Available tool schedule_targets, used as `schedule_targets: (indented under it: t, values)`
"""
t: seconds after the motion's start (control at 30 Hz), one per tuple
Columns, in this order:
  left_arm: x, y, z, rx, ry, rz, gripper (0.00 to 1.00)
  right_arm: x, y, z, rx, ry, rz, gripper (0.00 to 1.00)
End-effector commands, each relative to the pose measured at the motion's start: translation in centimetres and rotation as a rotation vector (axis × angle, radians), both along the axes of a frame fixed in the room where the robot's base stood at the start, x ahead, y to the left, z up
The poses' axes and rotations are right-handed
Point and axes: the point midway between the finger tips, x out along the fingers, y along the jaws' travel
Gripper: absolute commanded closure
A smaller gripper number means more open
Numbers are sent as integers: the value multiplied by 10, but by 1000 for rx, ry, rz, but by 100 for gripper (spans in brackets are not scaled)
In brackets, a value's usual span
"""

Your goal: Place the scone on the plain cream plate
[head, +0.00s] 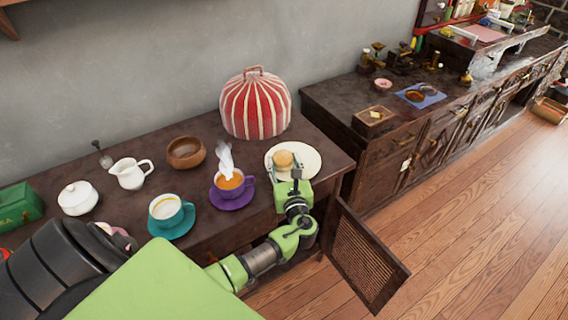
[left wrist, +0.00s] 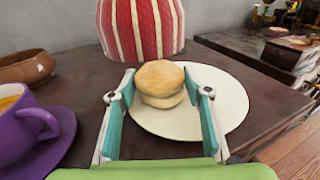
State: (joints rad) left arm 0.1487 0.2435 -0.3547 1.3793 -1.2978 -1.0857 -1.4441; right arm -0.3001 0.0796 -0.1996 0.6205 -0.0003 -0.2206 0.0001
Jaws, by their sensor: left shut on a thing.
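The round golden scone (head: 283,158) is at the cream plate (head: 311,161), near the right end of the dark table. My left gripper (head: 285,168) is shut on it, with a finger on each side. In the left wrist view the scone (left wrist: 160,78) sits between the teal fingers (left wrist: 161,92), over the left part of the plain plate (left wrist: 229,100). I cannot tell whether its underside touches the plate. My right gripper is not in view.
A red striped tea cosy (head: 256,104) stands behind the plate. A purple cup (head: 229,184) on a purple saucer (head: 231,203) is close on the left.

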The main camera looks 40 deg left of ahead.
Motion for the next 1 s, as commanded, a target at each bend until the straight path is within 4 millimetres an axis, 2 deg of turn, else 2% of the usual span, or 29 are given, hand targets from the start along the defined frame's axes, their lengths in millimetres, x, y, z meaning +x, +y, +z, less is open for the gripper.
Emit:
schedule_targets:
  t: [0.33, 0.37, 0.4, 0.43, 0.8, 1.0]
  values:
    - [0, -1, -3, 0, -1, -1, 76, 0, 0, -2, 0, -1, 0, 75]
    - [0, -1, -4, 0, -1, -1, 52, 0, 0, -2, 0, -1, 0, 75]
    - [0, -1, -3, 0, -1, -1, 42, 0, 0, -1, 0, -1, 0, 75]
    - [0, -1, -3, 0, -1, -1, 38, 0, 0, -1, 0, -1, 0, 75]
    - [0, -1, 1, 0, -1, -1, 38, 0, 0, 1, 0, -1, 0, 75]
    - [-19, -20, 0, -2, 0, -3, 38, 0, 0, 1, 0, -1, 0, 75]
